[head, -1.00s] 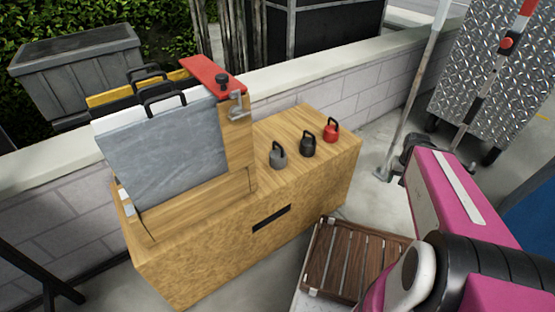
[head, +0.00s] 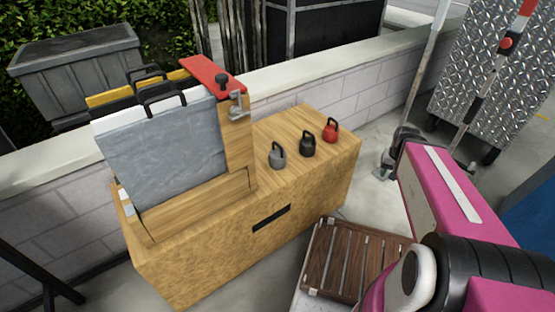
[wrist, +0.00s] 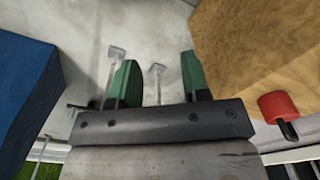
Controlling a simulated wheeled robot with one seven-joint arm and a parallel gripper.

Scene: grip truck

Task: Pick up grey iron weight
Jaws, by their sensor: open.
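The grey iron weight (head: 277,157) is kettlebell-shaped with a loop handle. It stands upright on the wooden box top (head: 290,126), leftmost in a row with a black weight (head: 308,147) and a red weight (head: 331,133). My gripper (wrist: 158,78) is open and empty, its two green fingers spread apart over pale ground in the wrist view. In the head view it is to the right of the box, apart from all the weights, and partly hidden by my pink arm. The grey weight is not visible in the wrist view, where the red weight (wrist: 281,106) shows at the right.
A brown slatted crate (head: 350,262) lies before the box. A low wall (head: 370,75) runs behind. Thin poles (head: 420,85) stand right.

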